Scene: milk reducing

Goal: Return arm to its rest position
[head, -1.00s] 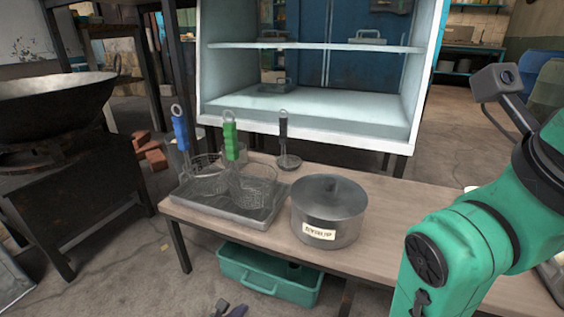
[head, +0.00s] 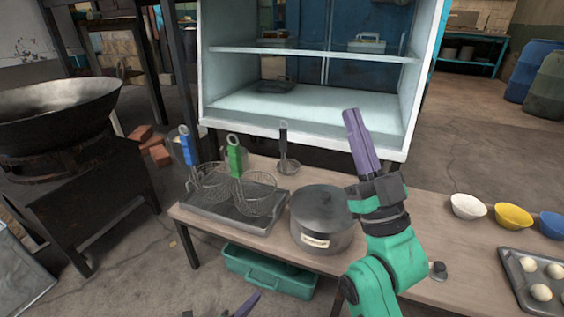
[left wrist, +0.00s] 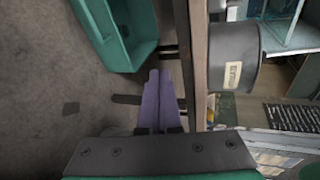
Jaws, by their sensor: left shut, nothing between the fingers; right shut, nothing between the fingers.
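My right gripper (head: 352,115) is raised over the table, its purple fingers shut together and pointing up, with nothing between them. It stands just right of the lidded metal pot (head: 322,205) in the head view. My left gripper (head: 250,299) is low at the bottom edge of the head view, in front of the table, with only its fingers clearly showing. In the left wrist view its purple fingers (left wrist: 153,76) are pressed together and empty, below the table edge and beside the teal bin (left wrist: 122,30).
The wooden table (head: 420,255) holds a tray (head: 215,213) with blue- and green-handled strainer baskets, a black-handled ladle (head: 284,150), small bowls (head: 513,215) and a dough tray (head: 510,275). A white-framed cabinet (head: 300,110) stands behind; a wok (head: 50,105) is left.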

